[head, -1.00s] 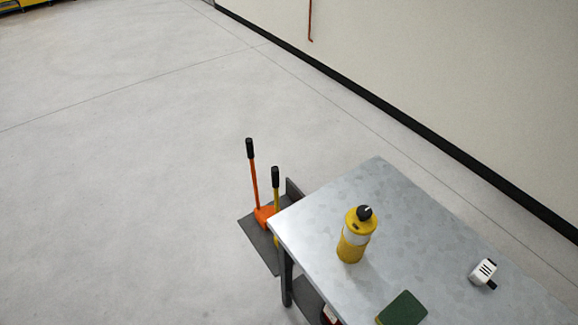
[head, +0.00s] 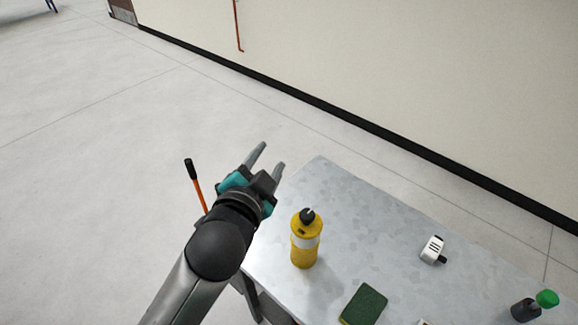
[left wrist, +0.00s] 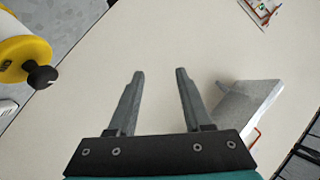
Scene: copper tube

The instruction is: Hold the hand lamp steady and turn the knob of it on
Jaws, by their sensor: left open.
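The hand lamp (head: 304,250) is a yellow cylinder with a white band, standing upright on the metal table. Its black knob (head: 307,215) is on top. In the left wrist view the lamp (left wrist: 22,48) shows at the upper left edge, partly cut off, with its knob (left wrist: 42,76) pointing right. My left gripper (head: 268,156) is open and empty, to the left of the lamp and apart from it, near the table's left corner. Its two fingers also show in the left wrist view (left wrist: 160,82) with nothing between them. My right gripper is not in view.
The grey metal table (head: 345,205) also bears a green sponge (head: 363,304), a small white device (head: 432,249) and a dark item with a green top (head: 546,299). Bare tabletop lies behind the lamp.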

